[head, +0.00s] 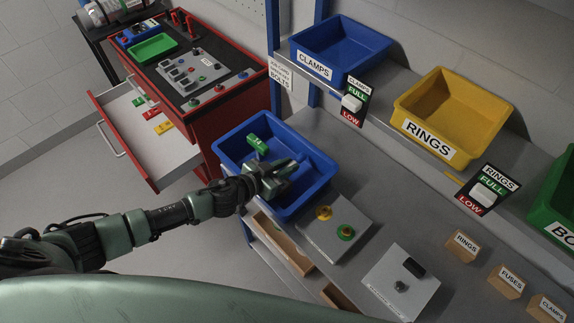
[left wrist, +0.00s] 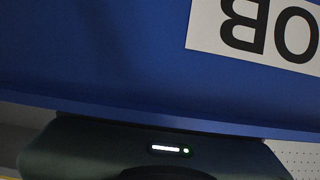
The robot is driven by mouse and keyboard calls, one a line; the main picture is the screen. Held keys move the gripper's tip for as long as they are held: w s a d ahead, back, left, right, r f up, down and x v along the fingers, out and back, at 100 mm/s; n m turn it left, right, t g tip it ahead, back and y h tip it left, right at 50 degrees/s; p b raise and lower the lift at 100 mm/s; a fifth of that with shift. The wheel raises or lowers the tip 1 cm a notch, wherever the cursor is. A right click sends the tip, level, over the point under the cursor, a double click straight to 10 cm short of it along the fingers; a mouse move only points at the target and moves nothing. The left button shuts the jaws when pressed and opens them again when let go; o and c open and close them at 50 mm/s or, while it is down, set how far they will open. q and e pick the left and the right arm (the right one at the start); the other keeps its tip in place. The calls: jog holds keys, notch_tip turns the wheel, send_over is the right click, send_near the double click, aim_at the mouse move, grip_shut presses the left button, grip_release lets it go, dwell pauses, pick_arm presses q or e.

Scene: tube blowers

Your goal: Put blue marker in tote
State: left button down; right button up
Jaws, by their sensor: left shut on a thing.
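The blue tote (head: 228,165) stands on the left end of the grey bench. A green piece with white marking (head: 257,144) lies in it. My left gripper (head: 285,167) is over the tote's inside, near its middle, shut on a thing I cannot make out. No blue marker can be told apart from the blue tote. The left wrist view is mostly filled by a blue surface (left wrist: 90,55) with an upside-down white label (left wrist: 260,28), cut off at the edge. My right gripper is not in view.
An open drawer (head: 178,150) of a red cabinet (head: 225,118) holds small coloured pieces. A button panel (head: 325,238) stands beside the tote's near side. The shelf behind bears a blue clamps bin (head: 350,62) and a yellow rings bin (head: 470,140).

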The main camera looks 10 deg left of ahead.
pick_arm(q)
jog(key=shift+f, duration=0.25)
jog(key=c, duration=1.3)
grip_release()
jog(key=shift+r, duration=0.1)
jog(key=shift+r, duration=0.25)
jog(key=shift+r+p, duration=0.5)
jog(key=shift+p, duration=0.1)
jog(key=b+v, duration=0.1)
jog(key=v, duration=0.4)
jog(key=b+v, duration=0.1)
jog(key=v, duration=0.5)
jog(key=shift+a+f, duration=0.1)
jog(key=shift+f, duration=0.15)
jog(key=shift+s+a+r+b, duration=0.15)
jog(key=shift+s+r+b, duration=0.15)
jog(key=shift+s+r, duration=0.05)
